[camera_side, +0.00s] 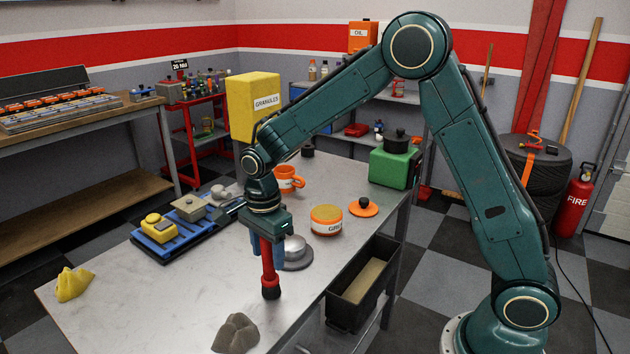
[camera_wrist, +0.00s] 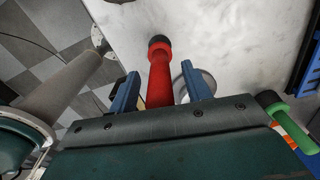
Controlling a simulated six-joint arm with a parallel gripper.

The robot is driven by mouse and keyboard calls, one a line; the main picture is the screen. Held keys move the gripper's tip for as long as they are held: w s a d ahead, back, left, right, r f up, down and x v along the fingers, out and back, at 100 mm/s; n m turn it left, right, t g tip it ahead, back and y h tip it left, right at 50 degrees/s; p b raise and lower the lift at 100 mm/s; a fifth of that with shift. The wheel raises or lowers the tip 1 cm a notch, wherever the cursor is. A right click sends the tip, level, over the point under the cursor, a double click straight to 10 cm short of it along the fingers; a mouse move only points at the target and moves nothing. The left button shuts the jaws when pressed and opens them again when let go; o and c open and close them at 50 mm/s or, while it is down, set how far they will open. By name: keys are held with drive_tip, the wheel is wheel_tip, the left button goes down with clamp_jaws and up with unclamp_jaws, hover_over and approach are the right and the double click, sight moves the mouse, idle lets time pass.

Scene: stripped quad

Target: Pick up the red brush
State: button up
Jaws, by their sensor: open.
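The red brush (camera_side: 268,262) has a red shaft and a black end. It looks roughly upright below my gripper, black end down at the steel table; I cannot tell whether that end touches the top. My gripper (camera_side: 266,246) points down with its blue fingers on either side of the shaft. In the wrist view, the brush (camera_wrist: 160,75) lies between the open fingers of my gripper (camera_wrist: 160,86), with a gap on both sides. The brush's upper part is hidden behind my gripper.
A round metal piece (camera_side: 295,256) stands close behind the brush. An orange-lidded tin (camera_side: 326,221) and an orange mug (camera_side: 289,180) stand farther back. A blue tray (camera_side: 182,250) lies left, a grey rag (camera_side: 237,334) in front. A black bin (camera_side: 352,300) hangs at the right table edge.

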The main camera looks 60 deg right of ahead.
idle(0.3)
clamp_jaws()
wheel_tip(320, 180, up, 20)
idle(0.9)
idle(0.5)
